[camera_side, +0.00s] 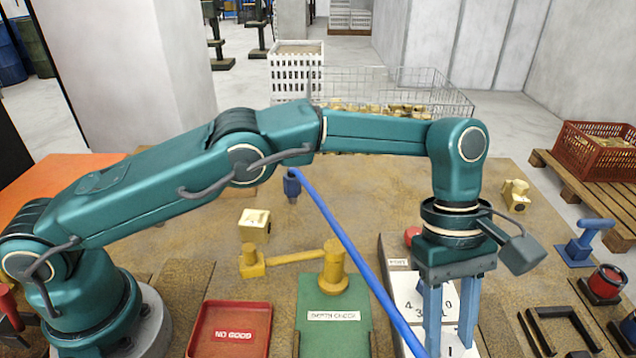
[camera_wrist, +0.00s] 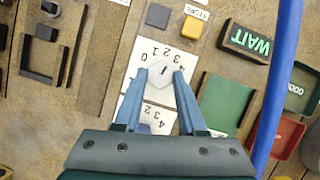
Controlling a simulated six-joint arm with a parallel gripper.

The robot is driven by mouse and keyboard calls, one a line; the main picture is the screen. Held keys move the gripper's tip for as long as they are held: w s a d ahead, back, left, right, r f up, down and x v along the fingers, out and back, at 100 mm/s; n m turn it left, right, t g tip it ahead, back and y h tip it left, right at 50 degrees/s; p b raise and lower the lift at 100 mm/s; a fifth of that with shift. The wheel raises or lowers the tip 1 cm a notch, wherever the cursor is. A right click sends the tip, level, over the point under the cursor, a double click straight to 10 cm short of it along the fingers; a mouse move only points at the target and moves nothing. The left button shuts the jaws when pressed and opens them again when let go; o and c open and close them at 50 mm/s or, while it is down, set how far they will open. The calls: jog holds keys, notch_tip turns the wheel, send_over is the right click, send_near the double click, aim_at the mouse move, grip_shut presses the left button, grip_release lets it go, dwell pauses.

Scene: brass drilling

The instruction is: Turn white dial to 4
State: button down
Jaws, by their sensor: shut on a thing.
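My gripper (camera_wrist: 160,74) points down over a white number plate (camera_wrist: 152,52) marked 0 to 4. Its two blue fingers stand on either side of the white dial (camera_wrist: 160,88) and are shut on it. I cannot tell clearly which number the dial's pointer faces. In the side view my gripper (camera_side: 449,330) is over the white plates (camera_side: 408,285) at the lower right, and its fingers hide most of the dial. A second numbered plate (camera_wrist: 158,114) lies just below the first in the wrist view, partly hidden by my gripper.
A blue hose or bar (camera_side: 345,245) crosses the side view diagonally, and it shows right of my gripper in the wrist view (camera_wrist: 283,70). A red NO GOOD tray (camera_side: 230,330) lies farther left.

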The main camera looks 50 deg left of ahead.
dwell(0.5)
jog(key=shift+c, duration=2.4)
grip_release()
